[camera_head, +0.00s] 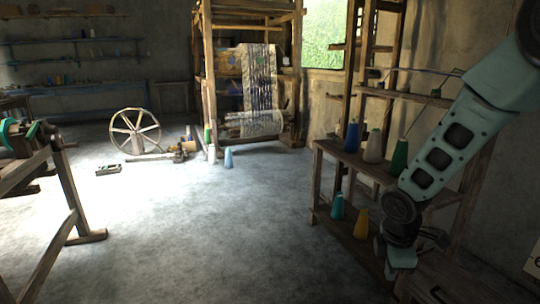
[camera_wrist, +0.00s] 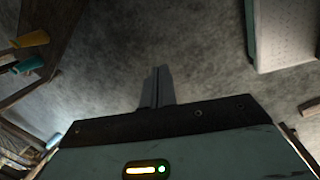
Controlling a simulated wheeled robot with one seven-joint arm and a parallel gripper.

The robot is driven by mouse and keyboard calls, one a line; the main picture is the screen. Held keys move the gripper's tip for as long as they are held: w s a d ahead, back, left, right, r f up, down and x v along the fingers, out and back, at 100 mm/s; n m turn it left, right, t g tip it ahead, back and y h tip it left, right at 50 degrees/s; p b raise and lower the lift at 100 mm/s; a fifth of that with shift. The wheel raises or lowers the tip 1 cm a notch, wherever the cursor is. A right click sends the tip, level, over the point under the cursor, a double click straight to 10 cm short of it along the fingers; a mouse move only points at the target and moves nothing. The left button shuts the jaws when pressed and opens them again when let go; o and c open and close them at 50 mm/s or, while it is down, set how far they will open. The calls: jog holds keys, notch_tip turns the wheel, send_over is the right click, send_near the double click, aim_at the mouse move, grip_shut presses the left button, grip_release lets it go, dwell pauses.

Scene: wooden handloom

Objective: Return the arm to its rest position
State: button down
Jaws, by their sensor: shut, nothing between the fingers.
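My arm hangs down at the right of the head view, in front of the wooden shelf. My gripper (camera_wrist: 157,72) shows in the wrist view with its two grey fingers pressed together and nothing between them. Below the fingers in that view is bare grey floor or wall; I cannot tell which. In the head view my arm's lower end is near the shelf's right side, and the fingertips are hard to make out there.
The wooden shelf (camera_head: 330,146) bears blue (camera_head: 352,137), cream (camera_head: 373,147) and green (camera_head: 399,157) cones on top, with teal (camera_head: 338,206) and yellow (camera_head: 361,223) cones below. A loom (camera_head: 207,75) and spinning wheel (camera_head: 135,131) stand at the back. The middle floor is clear.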

jog(key=s+a+r+m+y, duration=0.1)
jog(key=s+a+r+m, duration=0.3)
jog(key=s, duration=0.5)
jog(key=s+a+r+m+g, duration=0.1)
jog(key=s+a+r, duration=0.3)
jog(key=s+a, duration=0.3)
jog(key=s+a+r+m+y, duration=0.1)
jog(key=s+a+r+m, duration=0.3)
jog(key=s, duration=0.6)
notch_tip(320, 180, up, 25)
jog(key=p, duration=2.5)
jog(key=shift+w+n, duration=0.4)
jog(key=shift+w, duration=0.05)
jog(key=shift+f, duration=0.1)
